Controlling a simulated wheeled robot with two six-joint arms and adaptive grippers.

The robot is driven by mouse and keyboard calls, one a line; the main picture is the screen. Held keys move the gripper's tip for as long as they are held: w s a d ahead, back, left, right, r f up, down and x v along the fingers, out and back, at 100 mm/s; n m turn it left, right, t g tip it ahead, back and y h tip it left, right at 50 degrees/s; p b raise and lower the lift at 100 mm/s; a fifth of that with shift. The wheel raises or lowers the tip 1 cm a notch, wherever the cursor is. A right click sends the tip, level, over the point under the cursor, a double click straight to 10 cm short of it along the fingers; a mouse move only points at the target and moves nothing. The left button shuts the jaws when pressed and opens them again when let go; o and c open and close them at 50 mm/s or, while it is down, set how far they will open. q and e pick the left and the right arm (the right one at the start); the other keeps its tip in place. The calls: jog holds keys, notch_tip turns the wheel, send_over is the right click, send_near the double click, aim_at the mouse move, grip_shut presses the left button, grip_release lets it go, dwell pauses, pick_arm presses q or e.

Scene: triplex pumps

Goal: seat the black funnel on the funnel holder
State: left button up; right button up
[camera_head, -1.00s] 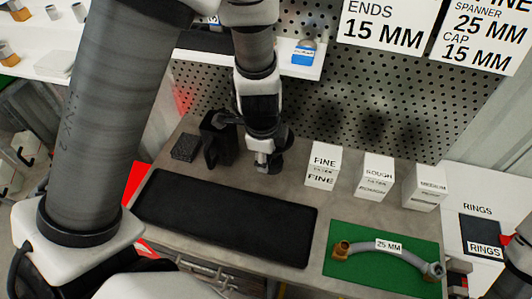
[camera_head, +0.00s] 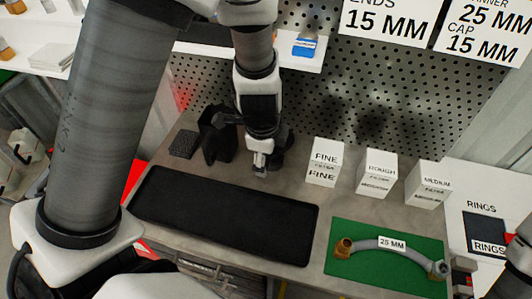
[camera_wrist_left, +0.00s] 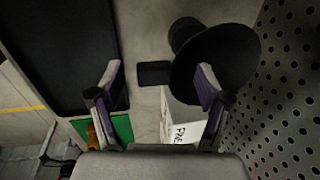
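The black funnel (camera_wrist_left: 228,68) shows in the left wrist view as a wide dark disc with a small dark tab (camera_wrist_left: 153,73) beside it. In the head view the funnel (camera_head: 285,151) is mostly hidden behind my left gripper (camera_head: 260,167). My left gripper (camera_wrist_left: 160,88) is open. Its right finger overlaps the funnel's rim in the wrist view, and the tab shows between the fingers. I cannot tell whether they touch. A tall black bracket-like stand (camera_head: 215,138), probably the funnel holder, stands left of the gripper at the back of the bench. My right gripper is not visible.
A black mat or tray (camera_head: 225,215) lies in front. White filter boxes (camera_head: 325,162) stand to the right, and a green mat (camera_head: 350,280) holds a hose (camera_head: 388,246). A dark block (camera_head: 184,144) sits left of the stand. A perforated panel (camera_head: 400,110) rises behind.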

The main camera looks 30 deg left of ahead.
pick_arm(q)
notch_tip(320, 180, up, 12)
jog(key=s, duration=0.2)
jog(key=shift+d, duration=0.25)
jog(key=shift+f, duration=0.15)
dwell(0.4)
